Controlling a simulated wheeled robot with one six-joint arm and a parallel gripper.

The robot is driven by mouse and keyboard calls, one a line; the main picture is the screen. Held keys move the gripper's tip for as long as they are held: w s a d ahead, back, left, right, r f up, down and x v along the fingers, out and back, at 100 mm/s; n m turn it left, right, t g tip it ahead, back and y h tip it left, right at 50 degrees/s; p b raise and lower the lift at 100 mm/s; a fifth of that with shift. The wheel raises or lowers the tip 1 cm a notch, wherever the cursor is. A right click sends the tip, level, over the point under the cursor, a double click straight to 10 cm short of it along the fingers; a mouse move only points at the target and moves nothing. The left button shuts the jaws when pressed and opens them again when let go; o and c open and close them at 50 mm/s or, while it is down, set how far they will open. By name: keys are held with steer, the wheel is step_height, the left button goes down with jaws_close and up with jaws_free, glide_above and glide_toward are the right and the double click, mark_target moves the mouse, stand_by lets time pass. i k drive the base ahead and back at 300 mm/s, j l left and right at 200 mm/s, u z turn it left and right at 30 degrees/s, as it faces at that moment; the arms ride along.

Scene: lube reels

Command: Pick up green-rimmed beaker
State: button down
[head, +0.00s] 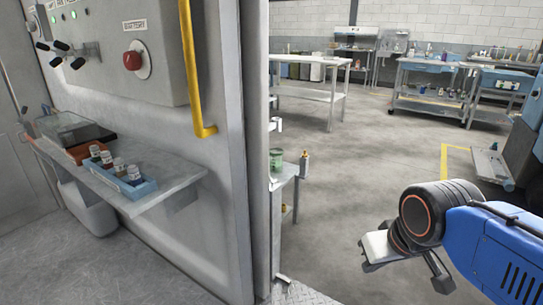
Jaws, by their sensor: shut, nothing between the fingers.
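A greenish glass vessel with a green rim (276,160), which looks like the beaker, stands on a small metal table just past the edge of the grey wall panel. It is small in the head view, and the panel edge stands close on its left. My gripper (372,264) hangs at the lower right, over bare floor, well to the right of the beaker and apart from it. It is shut and empty, though its fingertips show poorly.
A spray bottle (304,164) stands right of the beaker. The grey panel with a yellow handle (200,100) blocks the left side. A shelf (185,187) there holds a blue tray (140,191) of small jars. Benches (318,94) stand at the back. The middle floor is clear.

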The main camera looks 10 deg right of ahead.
mark_target(276, 161)
steer(key=i+l+u, duration=0.1)
steer(key=i+l, duration=0.4)
steer(key=u, duration=0.35)
steer(key=i+l+u, duration=0.15)
steer(key=l+u, duration=0.15)
steer(key=i+l+u, duration=0.1)
steer(key=l+u, duration=0.45)
steer(key=i+l+u, duration=0.1)
steer(key=l, duration=0.95)
steer(key=i+l+u, duration=0.1)
steer(key=l, duration=1)
